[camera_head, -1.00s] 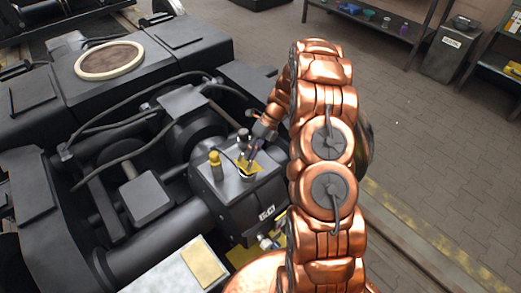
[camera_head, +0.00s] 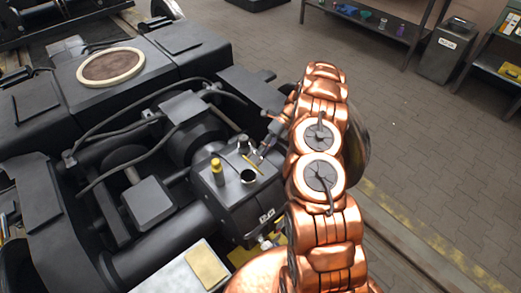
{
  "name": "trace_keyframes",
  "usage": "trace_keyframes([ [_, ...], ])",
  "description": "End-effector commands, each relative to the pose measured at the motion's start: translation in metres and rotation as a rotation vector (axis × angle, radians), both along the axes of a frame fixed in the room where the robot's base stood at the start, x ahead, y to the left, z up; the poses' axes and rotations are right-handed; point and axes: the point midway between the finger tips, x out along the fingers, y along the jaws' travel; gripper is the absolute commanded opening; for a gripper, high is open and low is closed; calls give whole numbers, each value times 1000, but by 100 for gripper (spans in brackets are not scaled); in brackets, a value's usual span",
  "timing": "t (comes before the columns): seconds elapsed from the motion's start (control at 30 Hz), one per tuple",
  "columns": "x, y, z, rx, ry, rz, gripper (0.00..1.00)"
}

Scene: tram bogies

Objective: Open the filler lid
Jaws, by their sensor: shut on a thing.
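The grey gearbox housing (camera_head: 228,196) carries a round filler neck (camera_head: 249,177) with a dark opening showing. The yellow filler lid (camera_head: 253,165) stands tilted up at the far side of the neck and shows nearly edge-on as a thin strip. My gripper (camera_head: 258,156) is at the lid's upper right side, shut on it. The exact finger contact is small and partly hidden.
A yellow-topped plug (camera_head: 216,166) stands left of the neck. Black cables (camera_head: 120,107) arch over the bogie behind. A pale box with a tan pad (camera_head: 207,270) lies in front. The paved floor at right is open.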

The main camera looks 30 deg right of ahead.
Motion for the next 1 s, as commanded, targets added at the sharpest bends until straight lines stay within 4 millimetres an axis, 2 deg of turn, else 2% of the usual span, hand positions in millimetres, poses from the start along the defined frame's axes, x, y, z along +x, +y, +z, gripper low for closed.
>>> trace_keyframes([
  [0.03,-3,-2,-15,-13,10,2,0],
  [0.77,4,-3,-37,-7,41,16,0],
  [0.8,4,-4,-35,-7,39,15,15],
  [1.0,-1,-9,-20,-9,17,3,36],
])
